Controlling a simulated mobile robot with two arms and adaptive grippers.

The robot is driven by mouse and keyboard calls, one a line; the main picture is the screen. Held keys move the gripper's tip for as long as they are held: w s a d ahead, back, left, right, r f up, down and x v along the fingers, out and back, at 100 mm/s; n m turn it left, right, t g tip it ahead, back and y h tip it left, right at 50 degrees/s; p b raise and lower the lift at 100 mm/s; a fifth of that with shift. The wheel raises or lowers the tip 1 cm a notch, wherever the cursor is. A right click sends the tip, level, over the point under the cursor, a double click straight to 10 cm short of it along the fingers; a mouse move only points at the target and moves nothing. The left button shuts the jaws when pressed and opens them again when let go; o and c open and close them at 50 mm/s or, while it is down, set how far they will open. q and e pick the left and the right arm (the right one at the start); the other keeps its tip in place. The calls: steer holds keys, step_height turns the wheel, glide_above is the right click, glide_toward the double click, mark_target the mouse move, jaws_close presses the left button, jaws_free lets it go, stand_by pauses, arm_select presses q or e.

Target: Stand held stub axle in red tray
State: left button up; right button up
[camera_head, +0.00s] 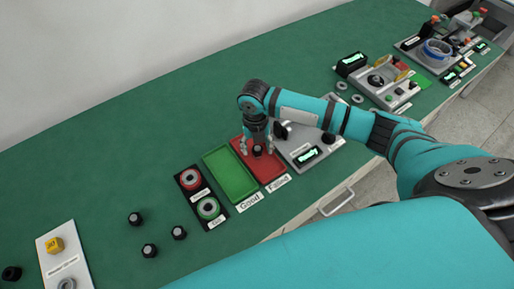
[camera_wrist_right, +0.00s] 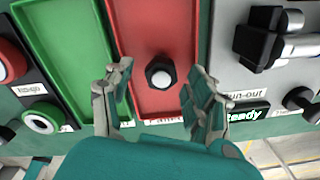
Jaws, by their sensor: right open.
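The stub axle (camera_wrist_right: 161,74) stands upright in the red tray (camera_wrist_right: 150,30), seen from above as a dark hexagonal rim with a light round top. In the head view the stub axle (camera_head: 258,150) is a small dark piece in the red tray (camera_head: 268,172). My right gripper (camera_wrist_right: 160,95) is open, with one finger on each side of the stub axle and a visible gap to it. In the head view my right gripper (camera_head: 257,142) points down over the tray. My left gripper is not in view.
A green tray (camera_head: 230,174) adjoins on the left, with a red and a green button box (camera_head: 208,208) beyond it. A grey run-out device (camera_head: 305,150) stands close on the right. Several dark axles (camera_head: 149,250) stand on the green table at front left.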

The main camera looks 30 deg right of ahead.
mark_target(256, 148)
step_height(256, 148, up, 11)
steer(key=b, duration=0.1)
steer(key=shift+a, duration=0.15)
steer(key=shift+f, duration=0.15)
